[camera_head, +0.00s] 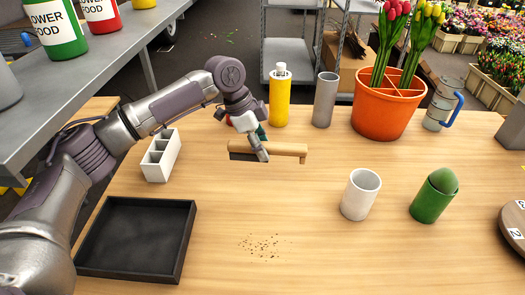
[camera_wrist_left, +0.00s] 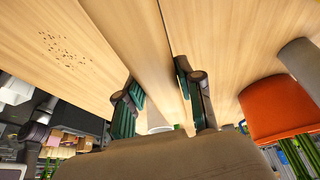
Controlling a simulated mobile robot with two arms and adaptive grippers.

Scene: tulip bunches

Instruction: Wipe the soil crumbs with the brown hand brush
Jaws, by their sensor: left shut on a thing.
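The brown hand brush (camera_head: 285,149) has a light wooden handle and a dark lower part, partly hidden by my gripper. My left gripper (camera_head: 263,155) is shut on it over the back middle of the table. The brush also shows in the left wrist view (camera_wrist_left: 140,38), running between the two green-padded fingers (camera_wrist_left: 162,95). I cannot tell how far the brush is above the table. The soil crumbs (camera_head: 264,246) lie scattered on the bare wood at the front middle, apart from the brush. They also show in the left wrist view (camera_wrist_left: 64,50). My right gripper is not in view.
A black tray (camera_head: 187,240) lies left of the crumbs, with a white divided box (camera_head: 162,156) behind it. A yellow bottle (camera_head: 279,100), grey cylinder (camera_head: 325,100) and orange tulip pot (camera_head: 385,112) line the back.

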